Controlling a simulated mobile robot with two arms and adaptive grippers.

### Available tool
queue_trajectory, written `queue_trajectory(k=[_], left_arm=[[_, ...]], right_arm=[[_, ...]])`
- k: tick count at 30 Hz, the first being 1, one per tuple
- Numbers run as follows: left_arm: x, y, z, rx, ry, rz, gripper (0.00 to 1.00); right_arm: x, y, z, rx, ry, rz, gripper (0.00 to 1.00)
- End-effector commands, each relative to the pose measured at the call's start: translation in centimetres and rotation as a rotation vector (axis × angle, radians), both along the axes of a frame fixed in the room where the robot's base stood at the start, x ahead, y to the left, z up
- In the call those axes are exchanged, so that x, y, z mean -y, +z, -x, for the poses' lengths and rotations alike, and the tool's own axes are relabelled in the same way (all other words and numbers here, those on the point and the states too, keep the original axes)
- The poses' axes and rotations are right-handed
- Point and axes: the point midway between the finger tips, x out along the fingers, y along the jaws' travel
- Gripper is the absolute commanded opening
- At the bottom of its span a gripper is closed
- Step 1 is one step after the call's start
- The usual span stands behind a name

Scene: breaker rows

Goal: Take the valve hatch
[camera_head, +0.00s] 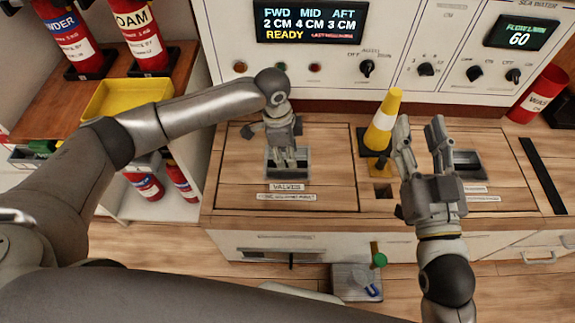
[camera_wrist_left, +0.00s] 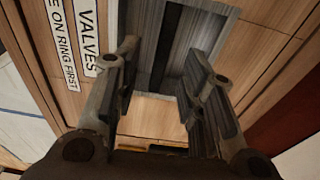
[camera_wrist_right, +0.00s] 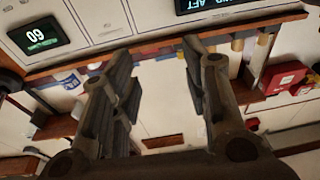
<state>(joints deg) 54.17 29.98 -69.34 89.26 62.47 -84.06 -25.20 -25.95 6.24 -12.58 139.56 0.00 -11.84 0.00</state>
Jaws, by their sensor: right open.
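The valve hatch (camera_head: 235,185) is a wooden panel in the counter top, lying flat, with a VALVES label (camera_head: 287,187) at its front edge. A grey recessed pull (camera_head: 289,174) is set in it. My left gripper (camera_head: 286,160) points down over this pull, its fingertips at or just above the recess. In the left wrist view the fingers (camera_wrist_left: 158,55) are apart, with the recess (camera_wrist_left: 172,45) and its dark bar beyond them. I cannot tell whether they touch it. My right gripper (camera_head: 420,125) is open, empty and raised, fingers pointing up, over the counter's right part.
A yellow cone (camera_head: 383,120) stands between the two hatches. A second recessed pull (camera_head: 467,164) lies behind my right gripper. The control panel (camera_head: 400,70) with knobs rises at the back. A yellow tray (camera_head: 125,98) and extinguishers (camera_head: 140,35) are at left; a red cylinder (camera_head: 538,95) is at right.

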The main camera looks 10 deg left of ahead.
Motion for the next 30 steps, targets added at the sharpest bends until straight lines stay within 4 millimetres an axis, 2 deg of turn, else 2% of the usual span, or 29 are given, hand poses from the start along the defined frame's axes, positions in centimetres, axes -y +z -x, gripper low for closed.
queue_trajectory(k=[8, 18, 24, 30], left_arm=[[0.0, -1.8, -0.1, 0.000, 0.000, -0.001, 0.38], [0.2, -4.0, -0.2, 0.000, 0.000, -0.001, 0.38], [0.3, -4.6, -0.2, 0.000, 0.000, -0.001, 0.38], [0.3, -4.6, -0.2, 0.000, 0.000, 0.000, 0.38]], right_arm=[[-0.3, 3.8, 1.2, 0.226, 0.013, -0.062, 0.42], [-0.1, 8.1, 3.9, 0.492, 0.028, -0.138, 0.42], [0.0, 9.2, 5.0, 0.572, 0.032, -0.161, 0.42], [0.0, 9.4, 5.2, 0.581, 0.032, -0.164, 0.42]])
